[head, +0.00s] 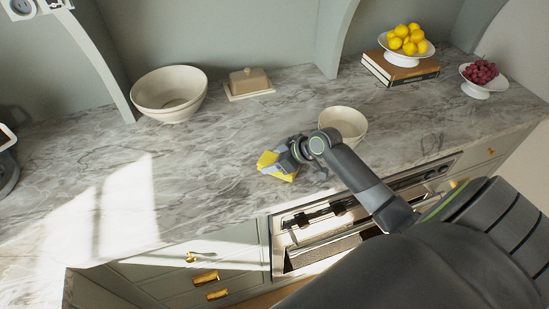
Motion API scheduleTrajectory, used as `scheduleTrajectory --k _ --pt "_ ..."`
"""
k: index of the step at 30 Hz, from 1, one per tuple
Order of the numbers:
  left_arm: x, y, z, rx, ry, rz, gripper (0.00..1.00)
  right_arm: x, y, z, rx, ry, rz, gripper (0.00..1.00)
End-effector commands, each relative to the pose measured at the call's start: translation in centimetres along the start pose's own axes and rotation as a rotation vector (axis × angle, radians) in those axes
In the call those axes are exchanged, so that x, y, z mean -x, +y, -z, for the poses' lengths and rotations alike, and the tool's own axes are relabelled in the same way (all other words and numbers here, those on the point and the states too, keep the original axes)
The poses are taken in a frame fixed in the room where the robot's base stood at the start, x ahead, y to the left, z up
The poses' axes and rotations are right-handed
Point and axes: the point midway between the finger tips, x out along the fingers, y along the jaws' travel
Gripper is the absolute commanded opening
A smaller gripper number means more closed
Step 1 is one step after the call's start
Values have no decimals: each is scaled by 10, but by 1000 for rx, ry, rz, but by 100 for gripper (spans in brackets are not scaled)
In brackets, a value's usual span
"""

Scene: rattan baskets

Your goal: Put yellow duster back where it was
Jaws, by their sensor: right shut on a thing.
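The yellow duster (268,161) is at the front middle of the grey marble counter (150,170) in the head view. My right gripper (279,164) is shut on it, and the gripper covers part of the cloth. I cannot tell whether the duster touches the counter or hangs just above it. My left gripper is not in view.
A small cream bowl (343,121) stands close behind my right arm. A large cream bowl (168,95) and a butter dish (249,82) stand at the back. Lemons (406,38) and grapes (481,71) are at the right. The oven (300,225) is below.

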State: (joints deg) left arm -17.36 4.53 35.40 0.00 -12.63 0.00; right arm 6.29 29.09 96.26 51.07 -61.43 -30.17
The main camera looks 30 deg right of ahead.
Motion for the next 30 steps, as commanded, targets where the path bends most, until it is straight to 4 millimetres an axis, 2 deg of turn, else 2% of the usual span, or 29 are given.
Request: scheduleTrajectory --k 9,10,15,25,30 --pt "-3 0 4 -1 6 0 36 -3 0 -2 0 1 0 40" --pt "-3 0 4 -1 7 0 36 -3 0 -2 1 1 0 60" --pt "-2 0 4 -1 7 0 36 -2 0 -2 0 0 0 80" --pt "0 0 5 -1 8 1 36 1 0 1 1 1 -1 80" --pt "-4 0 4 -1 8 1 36 18 2 -1 5 0 -5 80"
